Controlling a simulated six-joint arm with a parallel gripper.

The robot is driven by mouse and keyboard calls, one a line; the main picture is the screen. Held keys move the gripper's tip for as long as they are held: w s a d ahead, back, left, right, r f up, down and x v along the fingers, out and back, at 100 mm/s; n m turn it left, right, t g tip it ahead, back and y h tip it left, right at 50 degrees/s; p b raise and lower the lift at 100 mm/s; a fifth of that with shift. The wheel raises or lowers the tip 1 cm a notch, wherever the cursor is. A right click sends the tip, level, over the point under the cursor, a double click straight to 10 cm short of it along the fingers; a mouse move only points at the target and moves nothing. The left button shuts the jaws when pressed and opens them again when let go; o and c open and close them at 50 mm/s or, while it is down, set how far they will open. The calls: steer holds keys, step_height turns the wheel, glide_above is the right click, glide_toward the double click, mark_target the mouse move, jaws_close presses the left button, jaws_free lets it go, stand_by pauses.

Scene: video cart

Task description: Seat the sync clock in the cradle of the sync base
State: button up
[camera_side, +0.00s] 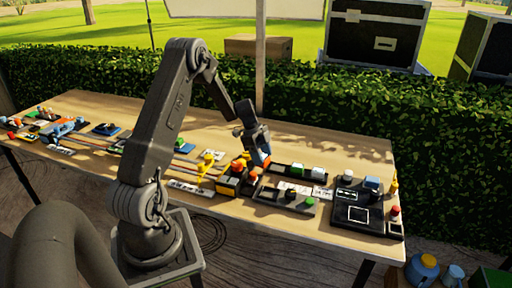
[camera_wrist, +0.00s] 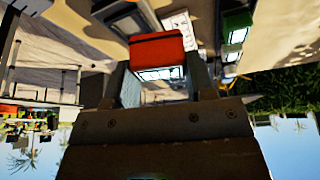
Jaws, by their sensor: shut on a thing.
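My gripper (camera_side: 258,151) is over the middle of the table, pointing down, and is shut on an orange-red block, which I take as the sync clock (camera_side: 267,162). In the wrist view the block (camera_wrist: 157,47) sits between the two fingers of my gripper (camera_wrist: 163,82), with a lit, pale display strip on its near face. In the side view only a small part of the block shows below the fingers. I cannot tell for sure which dark unit is the sync base, nor whether the block touches anything below.
A yellow-and-black unit with orange knobs (camera_side: 230,184) stands just left of my gripper. A dark strip with green and white blocks (camera_side: 281,168) lies right of it. A black panel (camera_side: 353,197) with several blocks is at the right end. Bare wood (camera_side: 340,150) shows along the back.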

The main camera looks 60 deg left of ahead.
steer(key=d+m+g, duration=0.5)
steer(key=d+m, duration=0.2)
steer(key=m, duration=0.8)
steer(key=shift+s+d+m+g+y, duration=0.15)
steer(key=shift+s+m+g+y, duration=0.15)
steer(key=shift+g+y, duration=0.1)
glide_above(268, 197)
steer(key=w+a, duration=0.2)
steer(key=shift+s+f, duration=0.2)
steer(key=shift+f, duration=2.6)
steer(key=shift+f, duration=1)
steer(key=o, duration=1)
steer(key=shift+r, duration=0.1)
steer(key=v, duration=1.3)
steer(key=shift+a+r, duration=0.2)
steer(key=shift+r, duration=0.15)
